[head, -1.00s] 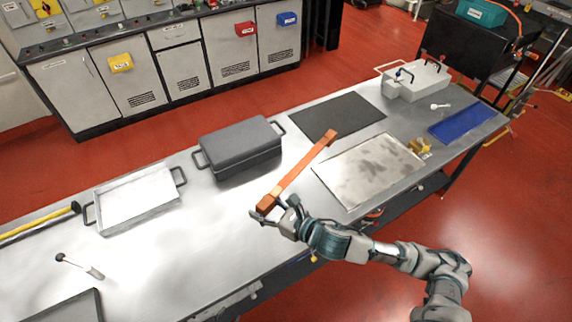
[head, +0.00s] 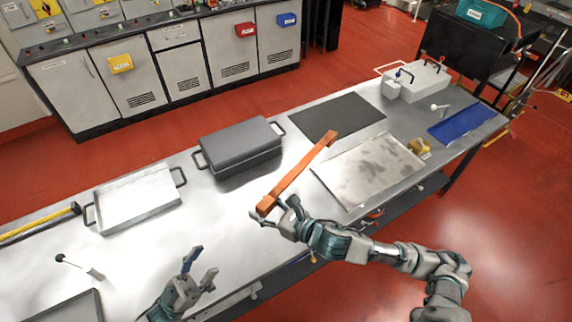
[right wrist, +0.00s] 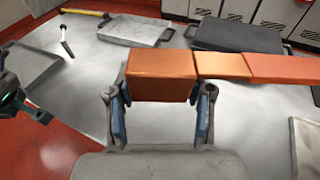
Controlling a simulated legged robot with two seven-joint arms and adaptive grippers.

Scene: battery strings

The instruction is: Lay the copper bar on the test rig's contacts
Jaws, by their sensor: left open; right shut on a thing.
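The copper bar (head: 300,170) is a long orange-brown strip with a thicker block at its near end. My right gripper (head: 277,212) is shut on that near block. In the right wrist view, the copper bar (right wrist: 161,75) sits between the blue-padded fingers and runs off to the right. The bar's far end points toward the dark mat. My left gripper (head: 202,267) is open and empty over the table's near edge, left of the right gripper. A pale grey box (head: 425,82) with dark fittings on top stands at the table's far right; I cannot tell whether it is the test rig.
The steel table (head: 225,225) holds a dark lidded case (head: 238,142), a shallow tray (head: 135,200), a black mat (head: 338,116), a stained pale plate (head: 370,168) and a blue mat (head: 462,122).

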